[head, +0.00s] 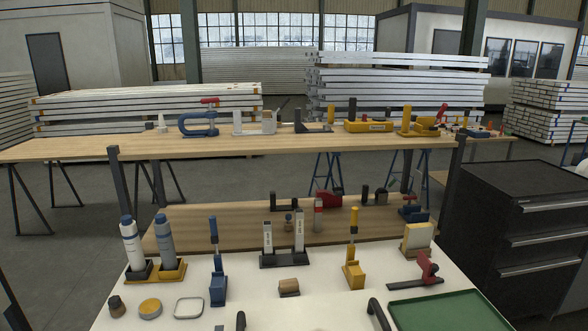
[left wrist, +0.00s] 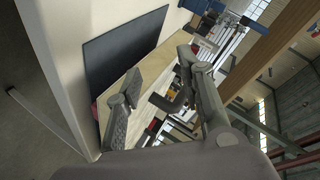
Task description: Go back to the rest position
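My left gripper (left wrist: 160,75) shows in the left wrist view with its two grey fingers spread wide apart and nothing between them. In the head view, two dark curved pieces show at the bottom edge, over the front of the white table (head: 335,311). They look like parts of my grippers, but I cannot tell which finger belongs to which arm. No object is seen held there. The right gripper's opening is not shown.
The white table carries two bottles in a yellow holder (head: 172,272), clamps, a wooden block (head: 289,288), a round yellow tin (head: 150,307) and a green tray (head: 440,312). A wooden shelf (head: 60,150) with tools stands behind. A black drawer cabinet (head: 515,225) is at the right.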

